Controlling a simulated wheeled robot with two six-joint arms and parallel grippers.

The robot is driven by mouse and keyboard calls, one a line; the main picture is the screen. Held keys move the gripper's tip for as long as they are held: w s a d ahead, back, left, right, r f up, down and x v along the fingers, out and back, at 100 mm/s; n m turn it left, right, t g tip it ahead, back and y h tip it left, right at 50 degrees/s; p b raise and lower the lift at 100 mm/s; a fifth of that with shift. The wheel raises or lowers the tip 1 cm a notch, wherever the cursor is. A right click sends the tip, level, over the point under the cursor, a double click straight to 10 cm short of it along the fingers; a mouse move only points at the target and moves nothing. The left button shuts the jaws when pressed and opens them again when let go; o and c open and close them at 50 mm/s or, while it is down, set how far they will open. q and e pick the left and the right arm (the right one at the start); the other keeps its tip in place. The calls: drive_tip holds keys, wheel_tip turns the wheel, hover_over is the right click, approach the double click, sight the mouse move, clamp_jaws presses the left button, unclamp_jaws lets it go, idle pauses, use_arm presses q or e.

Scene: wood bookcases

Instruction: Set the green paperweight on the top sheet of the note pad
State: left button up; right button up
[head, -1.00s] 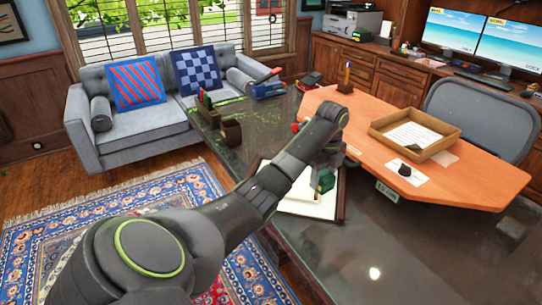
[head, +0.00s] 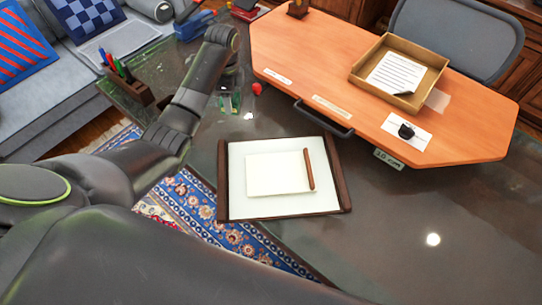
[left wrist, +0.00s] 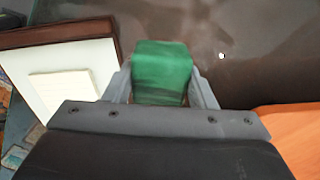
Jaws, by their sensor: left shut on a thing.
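The green paperweight (left wrist: 162,72) is a green block held between the two fingers of my left gripper (left wrist: 161,88) in the left wrist view. In the head view my left gripper (head: 229,100) is above the dark desk, beyond the upper-left corner of the framed pad board; only bits of green show between its fingers. The cream note pad (head: 276,174) lies flat on the white board, its top sheet bare, with a brown stick along its right side. The note pad (left wrist: 64,87) also shows at left in the left wrist view, apart from the paperweight. My right gripper is not in view.
The dark-framed board (head: 240,205) lies near the desk's edge. An orange raised top (head: 350,105) holds a paper tray (head: 432,80) and a black object (head: 406,131). A small red object (head: 257,88) is near my left gripper. The glossy desk is clear at lower right.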

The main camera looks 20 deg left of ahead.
use_arm(q)
drive_tip(key=s+d+r+n+p, duration=0.2)
drive_tip(key=s+d+n+p, duration=0.55)
drive_tip(key=d+p, duration=0.25)
drive_tip(key=n+p, duration=0.8)
approach(276, 172)
drive_tip(key=shift+s+a+f+b, duration=0.1)
drive_tip(key=shift+a+f+b, duration=0.05)
drive_tip(key=shift+f+b, duration=0.45)
drive_tip(key=shift+f, duration=0.45)
wheel_tip(276, 172, down, 3)
drive_tip(key=b, duration=0.3)
drive_tip(key=shift+f, duration=0.15)
drive_tip(key=o, duration=1.4)
